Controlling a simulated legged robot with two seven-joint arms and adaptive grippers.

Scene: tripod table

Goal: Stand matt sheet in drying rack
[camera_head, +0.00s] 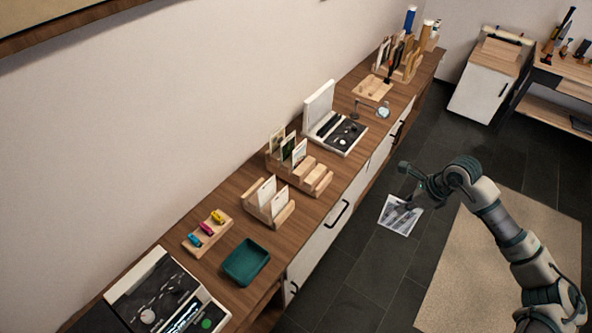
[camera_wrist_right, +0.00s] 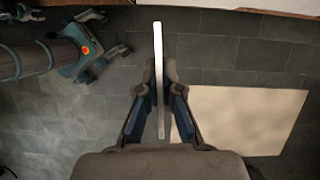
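My right gripper (camera_head: 415,187) is shut on a sheet with a grey picture (camera_head: 400,214). The sheet hangs in the air in front of the counter. In the right wrist view the sheet (camera_wrist_right: 158,60) is edge-on, a thin pale strip between the fingers (camera_wrist_right: 161,90). On the counter, a wooden rack (camera_head: 281,213) holds upright pale sheets. Behind it, another slotted wooden rack (camera_head: 316,180) holds several upright prints at its left. I cannot tell which is the drying rack. My left gripper (camera_wrist_right: 112,38) shows only in the right wrist view, open and empty.
A teal tray (camera_head: 247,262), a wooden holder with coloured items (camera_head: 207,232) and a machine (camera_head: 165,300) stand at the counter's near end. A white device (camera_head: 335,131) is farther back. A beige mat (camera_head: 470,270) lies on the dark floor.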

